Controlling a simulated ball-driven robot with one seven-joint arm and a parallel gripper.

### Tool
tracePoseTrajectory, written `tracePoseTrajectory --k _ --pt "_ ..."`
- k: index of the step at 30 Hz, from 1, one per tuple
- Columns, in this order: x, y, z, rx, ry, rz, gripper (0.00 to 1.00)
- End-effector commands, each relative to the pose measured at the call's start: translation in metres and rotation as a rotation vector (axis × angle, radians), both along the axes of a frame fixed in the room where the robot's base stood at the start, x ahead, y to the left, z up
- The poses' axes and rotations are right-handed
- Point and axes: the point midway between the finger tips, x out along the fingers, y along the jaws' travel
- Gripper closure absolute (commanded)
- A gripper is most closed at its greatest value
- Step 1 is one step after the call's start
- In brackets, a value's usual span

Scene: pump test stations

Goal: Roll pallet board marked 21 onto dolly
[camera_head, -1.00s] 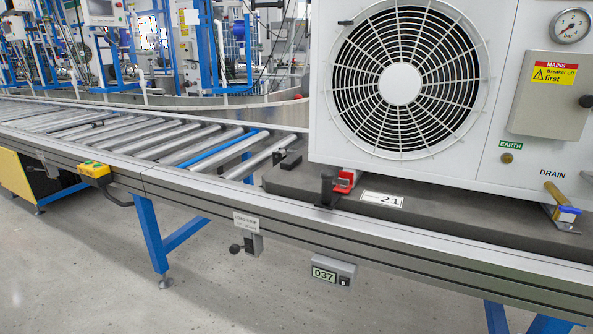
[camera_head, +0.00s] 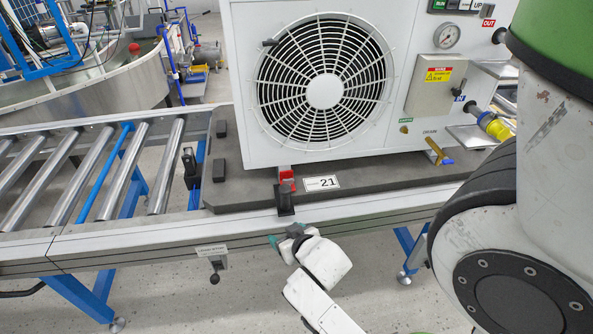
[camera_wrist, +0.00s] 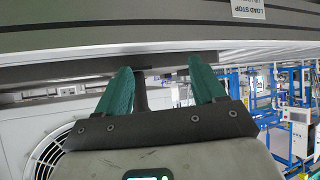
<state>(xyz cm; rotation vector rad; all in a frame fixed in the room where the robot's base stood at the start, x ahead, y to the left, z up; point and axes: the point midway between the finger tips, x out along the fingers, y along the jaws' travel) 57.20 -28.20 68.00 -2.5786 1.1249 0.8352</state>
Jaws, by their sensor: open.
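The dark grey pallet board (camera_head: 385,184) marked 21 lies on the conveyor, with its white number label (camera_head: 322,183) on top. A large white fan unit (camera_head: 240,75) stands on it. A black upright post (camera_head: 285,200) with a red piece (camera_head: 287,173) is at the board's front edge. My gripper (camera_head: 275,240) is just below and in front of that post, beside the conveyor rail. In the wrist view my gripper (camera_wrist: 163,80) is open; a dark upright piece (camera_wrist: 141,92) shows between its teal fingers, and I cannot tell whether they touch it. I cannot identify a dolly.
A lever (camera_head: 214,265) hangs under a "LOAD STOP" label (camera_wrist: 262,8) on the conveyor's front rail (camera_head: 150,247). Blue legs stand below. The grey floor in front is open.

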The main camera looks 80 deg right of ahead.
Motion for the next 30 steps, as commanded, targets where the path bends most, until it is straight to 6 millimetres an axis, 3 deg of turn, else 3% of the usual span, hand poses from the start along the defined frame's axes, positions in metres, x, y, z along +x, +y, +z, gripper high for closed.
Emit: tracePoseTrajectory --k 1,3,6,10,17,30 --pt "-0.004 -0.01 0.033 -0.026 -0.031 -0.027 0.31" --pt "-0.008 -0.02 0.054 -0.058 -0.071 -0.052 0.31" --pt "-0.013 -0.031 0.077 -0.098 -0.118 -0.078 0.31" --pt "-0.016 -0.038 0.093 -0.131 -0.153 -0.096 0.31" --pt "-0.011 -0.05 0.093 -0.145 -0.17 -0.101 0.31" --pt "0.029 -0.102 0.066 -0.145 -0.17 -0.102 0.31"
